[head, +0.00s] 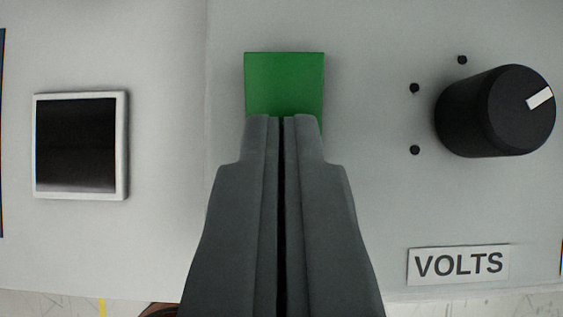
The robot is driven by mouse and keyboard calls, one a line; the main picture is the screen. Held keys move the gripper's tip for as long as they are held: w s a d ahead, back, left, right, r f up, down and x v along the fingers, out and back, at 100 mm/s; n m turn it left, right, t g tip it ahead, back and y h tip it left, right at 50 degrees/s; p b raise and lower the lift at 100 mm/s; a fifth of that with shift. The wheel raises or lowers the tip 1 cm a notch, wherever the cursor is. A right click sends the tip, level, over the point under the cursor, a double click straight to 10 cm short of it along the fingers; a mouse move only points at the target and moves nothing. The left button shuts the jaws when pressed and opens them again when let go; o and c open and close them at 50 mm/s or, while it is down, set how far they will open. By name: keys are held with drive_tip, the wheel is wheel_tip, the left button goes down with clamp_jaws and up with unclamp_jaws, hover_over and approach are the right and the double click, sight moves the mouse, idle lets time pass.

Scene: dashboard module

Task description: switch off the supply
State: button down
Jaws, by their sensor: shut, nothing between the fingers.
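A green square part (284,82) is on the light grey panel, at the upper middle of the head view. My gripper (284,118) is shut with nothing in it, its two dark grey fingers side by side. The fingertips overlap the lower part of the green square in the picture and hide it. I cannot tell whether they touch it. No lettering shows on the green part.
A black knob (495,111) with a white pointer and small dots around it is on the right, above a VOLTS label (459,264). A dark square with a pale frame (80,146) is on the left. The panel (170,250) is bare between them.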

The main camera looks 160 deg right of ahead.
drive_tip(key=shift+r, duration=0.15)
drive_tip(key=shift+r, duration=0.6)
drive_tip(key=shift+r, duration=0.3)
drive_tip(key=r, duration=0.3)
drive_tip(key=shift+s+d+r, duration=0.25)
drive_tip(key=shift+s+r, duration=0.1)
drive_tip(key=shift+r, duration=0.05)
drive_tip(key=s+d+r, duration=0.4)
drive_tip(key=s+r, duration=0.1)
drive_tip(key=s, duration=0.1)
drive_tip(key=shift+s+d, duration=0.3)
drive_tip(key=shift+s, duration=0.1)
